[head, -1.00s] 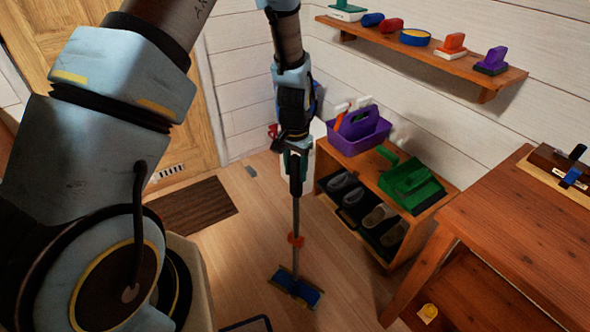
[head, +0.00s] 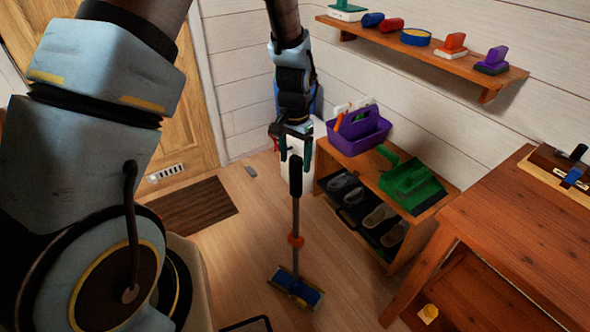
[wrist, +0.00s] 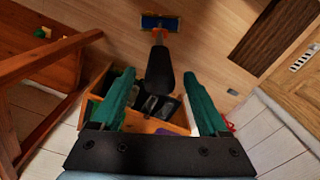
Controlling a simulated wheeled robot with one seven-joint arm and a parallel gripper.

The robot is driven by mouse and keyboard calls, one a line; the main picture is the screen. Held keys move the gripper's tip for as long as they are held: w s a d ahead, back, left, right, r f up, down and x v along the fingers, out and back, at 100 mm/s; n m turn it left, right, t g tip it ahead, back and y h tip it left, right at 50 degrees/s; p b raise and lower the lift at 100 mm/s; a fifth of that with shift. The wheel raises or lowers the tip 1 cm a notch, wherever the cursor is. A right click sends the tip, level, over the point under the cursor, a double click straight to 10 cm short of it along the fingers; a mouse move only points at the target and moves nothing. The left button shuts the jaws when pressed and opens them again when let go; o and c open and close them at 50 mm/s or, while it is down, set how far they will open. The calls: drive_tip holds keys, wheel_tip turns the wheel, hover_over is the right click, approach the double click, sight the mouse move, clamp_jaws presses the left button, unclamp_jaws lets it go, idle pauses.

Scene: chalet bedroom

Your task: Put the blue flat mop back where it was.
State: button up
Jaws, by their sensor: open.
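The blue flat mop stands about upright on the wooden floor. Its blue head (head: 297,288) lies flat on the boards, an orange collar sits on the grey shaft, and the black grip (head: 296,180) is at the top. My gripper (head: 295,158) is open at the top of the grip, with a green finger on each side and a gap to it. In the wrist view, the black grip (wrist: 160,68) shows between my open gripper's fingers (wrist: 160,74), and the blue head (wrist: 160,22) is beyond it.
A low shoe bench (head: 400,228) with a purple caddy (head: 358,132) and green dustpan (head: 412,184) stands right of the mop. A wooden table (head: 510,235) is farther right. A dark doormat (head: 197,208) lies left. The floor around the mop head is clear.

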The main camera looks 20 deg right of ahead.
wheel_tip(320, 180, up, 8)
drive_tip(key=shift+r+b, duration=0.2)
drive_tip(key=shift+b, duration=0.4)
drive_tip(key=s+a+r+n, duration=0.1)
drive_tip(key=a+r+n, duration=0.1)
drive_tip(key=a, duration=0.8)
drive_tip(key=s+a+r+n+t, duration=0.1)
drive_tip(key=a+n, duration=0.3)
drive_tip(key=a, duration=0.5)
drive_tip(key=s+a+r+n, duration=0.1)
drive_tip(key=a+r+n, duration=0.2)
drive_tip(key=a, duration=0.7)
drive_tip(key=shift+s+a+n+t, duration=0.3)
drive_tip(key=shift+n, duration=0.2)
